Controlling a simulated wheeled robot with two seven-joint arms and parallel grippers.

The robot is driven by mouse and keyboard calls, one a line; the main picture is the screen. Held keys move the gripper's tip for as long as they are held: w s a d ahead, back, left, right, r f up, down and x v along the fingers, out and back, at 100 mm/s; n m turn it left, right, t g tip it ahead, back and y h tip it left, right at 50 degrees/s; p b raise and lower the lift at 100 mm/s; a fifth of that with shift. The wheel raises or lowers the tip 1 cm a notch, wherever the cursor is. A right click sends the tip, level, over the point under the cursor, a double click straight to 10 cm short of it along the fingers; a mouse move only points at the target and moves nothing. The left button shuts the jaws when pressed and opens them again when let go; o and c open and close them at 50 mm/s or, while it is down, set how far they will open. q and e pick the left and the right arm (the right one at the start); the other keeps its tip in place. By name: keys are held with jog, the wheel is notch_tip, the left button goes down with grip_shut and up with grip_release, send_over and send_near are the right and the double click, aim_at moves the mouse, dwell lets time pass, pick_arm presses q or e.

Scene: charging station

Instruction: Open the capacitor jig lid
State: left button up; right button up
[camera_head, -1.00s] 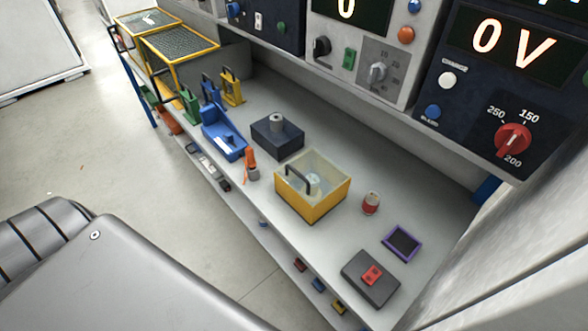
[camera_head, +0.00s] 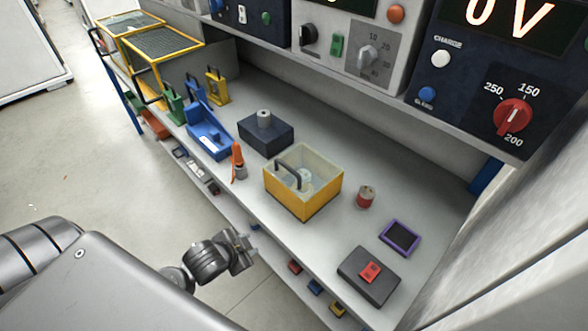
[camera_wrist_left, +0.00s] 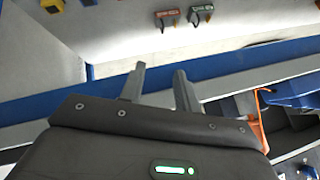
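The capacitor jig (camera_head: 285,198) is a yellow box with a clear top and a black handle (camera_head: 289,173) on its left side. It stands on the bench, and a pale round part shows inside through the clear lid, which looks shut. My left gripper (camera_head: 244,247) is in front of the bench edge, below and left of the jig, apart from it. In the left wrist view its two fingers (camera_wrist_left: 158,82) are spread with nothing between them. The jig is not clearly seen there. My right gripper is not in view.
A dark block with a grey cylinder (camera_head: 265,132), a blue tray (camera_head: 208,138) and an orange-tipped tool (camera_head: 237,160) stand left of the jig. A red-banded capacitor (camera_head: 366,197), a purple-framed pad (camera_head: 400,237) and a black box with a red switch (camera_head: 369,276) lie to its right. Instrument panels overhang behind.

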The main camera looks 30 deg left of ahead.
aim_at(285, 167)
pick_arm(q)
jog(key=w+r+m+t+h, duration=0.1)
jog(key=w+r+m, duration=0.1)
jog(key=r+m, duration=0.1)
jog(key=w+a+r+m+t+h, duration=0.1)
jog(key=w+r+m+t, duration=0.1)
jog(key=w+r, duration=0.1)
jog(key=w+r+m+t+h, duration=0.1)
jog(key=w+r+m, duration=0.1)
jog(key=r, duration=0.3)
jog(key=shift+w+a+r+m+t+h, duration=0.3)
jog(key=shift+w+r+m+h, duration=0.1)
jog(key=shift+m, duration=0.4)
notch_tip(285, 167, up, 8)
jog(key=w+m+h, duration=0.2)
jog(key=m+h, duration=0.4)
jog(key=m, duration=0.3)
jog(key=shift+m+g+h, duration=0.4)
jog(key=shift+m+g, duration=0.1)
jog(key=p+x, duration=0.1)
jog(key=x, duration=0.3)
jog(key=p+x, duration=0.1)
jog(key=x, duration=0.4)
jog(key=shift+w+d+r, duration=0.15)
jog(key=shift+d+r, duration=0.05)
jog(key=shift+d, duration=0.05)
jog(key=shift+w+d+f, duration=0.25)
jog(key=shift+w+d, duration=0.15)
jog(key=shift+w, duration=0.05)
jog(key=shift+c, duration=0.2)
